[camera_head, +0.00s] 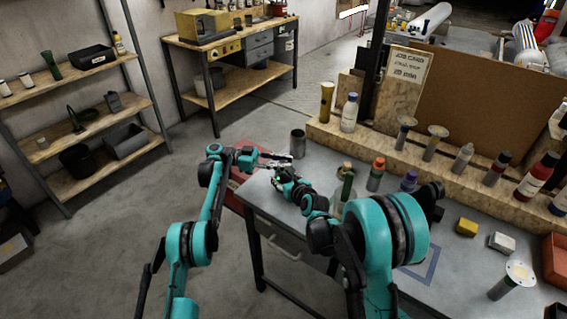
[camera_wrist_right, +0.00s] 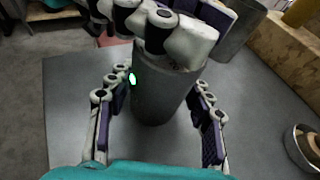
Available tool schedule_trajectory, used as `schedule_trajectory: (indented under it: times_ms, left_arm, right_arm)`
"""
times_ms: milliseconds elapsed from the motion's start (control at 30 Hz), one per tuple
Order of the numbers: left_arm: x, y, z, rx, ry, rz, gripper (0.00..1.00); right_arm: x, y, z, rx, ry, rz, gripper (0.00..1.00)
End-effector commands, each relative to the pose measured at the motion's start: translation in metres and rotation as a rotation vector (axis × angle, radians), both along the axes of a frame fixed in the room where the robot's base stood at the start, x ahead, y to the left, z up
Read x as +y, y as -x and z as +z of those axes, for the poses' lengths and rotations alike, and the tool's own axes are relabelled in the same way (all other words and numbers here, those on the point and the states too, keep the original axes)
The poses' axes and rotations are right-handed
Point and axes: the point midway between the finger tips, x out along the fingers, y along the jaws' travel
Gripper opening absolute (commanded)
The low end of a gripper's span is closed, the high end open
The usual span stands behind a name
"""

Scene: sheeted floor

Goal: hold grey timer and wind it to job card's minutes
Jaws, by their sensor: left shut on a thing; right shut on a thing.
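The grey timer (camera_wrist_right: 158,95) is an upright dark grey cylinder in the right wrist view, with a small bright mark on its left side. My right gripper (camera_wrist_right: 163,84) has its fingers on both sides of the body. My left gripper (camera_wrist_right: 168,32) is shut at the timer's top and hides most of it.
A grey metal cup (camera_head: 298,143) stands just behind the grippers; a grey cylinder also shows in the wrist view (camera_wrist_right: 238,32). Bottles, including an orange-capped one (camera_head: 376,174), stand to the right. A red surface (camera_head: 238,178) lies at the left. A wooden ledge (camera_head: 390,150) runs behind.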

Motion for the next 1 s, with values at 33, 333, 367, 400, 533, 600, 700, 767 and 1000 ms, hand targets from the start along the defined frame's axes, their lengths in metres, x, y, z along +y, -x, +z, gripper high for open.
schedule_trajectory:
  times_ms: [33,333,367,400,533,600,700,767,1000]
  left_arm:
    - [0.0,0.0,-0.001,0.0,-0.002,0.0,0.0]
    - [0.0,0.0,-0.001,0.001,-0.001,-0.001,0.49]
    - [0.0,0.0,-0.001,0.001,-0.001,-0.001,0.49]
    - [0.0,0.0,-0.001,0.001,-0.001,-0.001,0.49]
    - [0.0,0.0,0.001,0.001,-0.001,-0.001,0.49]
    - [0.0,0.0,0.006,0.001,-0.001,-0.001,0.49]
    - [0.0,0.0,0.02,0.0,-0.001,-0.001,0.49]
    - [0.0,0.001,0.032,0.0,-0.001,-0.001,0.49]
    - [0.0,0.001,0.078,0.0,-0.001,-0.001,0.49]
  right_arm:
    - [0.001,0.001,-0.001,0.002,0.001,0.002,0.17]
    - [0.001,0.0,-0.001,0.002,0.0,0.002,0.17]
    - [0.001,0.0,-0.001,0.002,0.0,0.002,0.17]
    - [0.001,0.0,-0.001,0.002,0.0,0.002,0.17]
    - [0.0,0.0,-0.001,0.002,0.0,0.001,0.17]
    - [0.0,0.0,-0.001,0.002,0.0,0.001,0.17]
    - [0.0,0.0,-0.001,0.002,0.0,0.001,0.17]
    - [0.0,0.0,-0.001,0.002,0.0,0.001,0.17]
    - [0.0,0.0,-0.001,0.001,0.0,0.0,0.17]
